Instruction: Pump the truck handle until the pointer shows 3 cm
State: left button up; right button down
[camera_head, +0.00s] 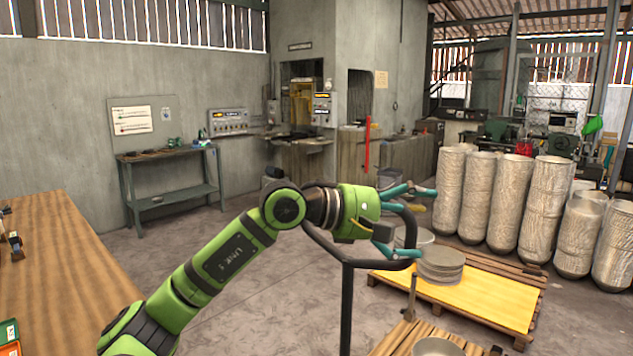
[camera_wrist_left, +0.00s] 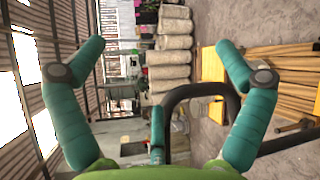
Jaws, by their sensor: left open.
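The truck handle (camera_head: 347,300) is a black bar loop on an upright post, in front of my left arm's end in the head view. The loop also shows in the left wrist view (camera_wrist_left: 205,89), curving between the fingers and passing the right-hand finger. My left gripper (camera_head: 426,222) has teal fingers spread wide, with the loop's far side between or beside them; contact cannot be told. In the left wrist view the gripper (camera_wrist_left: 158,46) is open with nothing clamped. I cannot make out a pointer or a cm scale. My right gripper is out of view.
A yellow-topped pallet (camera_head: 490,302) holds a stack of round metal discs (camera_head: 441,262) beyond the handle. Tall stacks of bowls (camera_head: 493,195) stand at the right. A wooden table (camera_head: 60,270) is at the left, a green workbench (camera_head: 175,180) by the wall. Grey floor between is clear.

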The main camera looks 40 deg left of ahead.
pick_arm(q)
jog(key=s+a+r+y, duration=0.1)
jog(key=a+r+y, duration=0.1)
jog(key=a+y, duration=0.5)
jog(key=s+a+r+y, duration=0.1)
jog(key=a+r+y, duration=0.1)
jog(key=a, duration=0.9)
jog(key=shift+n, duration=0.3)
jog(key=x, duration=0.3)
jog(key=p+x, duration=0.1)
jog(key=x, duration=0.3)
jog(key=p+x, duration=0.1)
jog(key=x, duration=0.3)
jog(key=shift+w+a+r, duration=0.2)
jog(key=shift+w+r, duration=0.05)
jog(key=shift+w, duration=0.15)
jog(key=shift+w+f+p, duration=0.4)
jog(key=shift+w+p, duration=0.05)
jog(key=shift+w, duration=0.15)
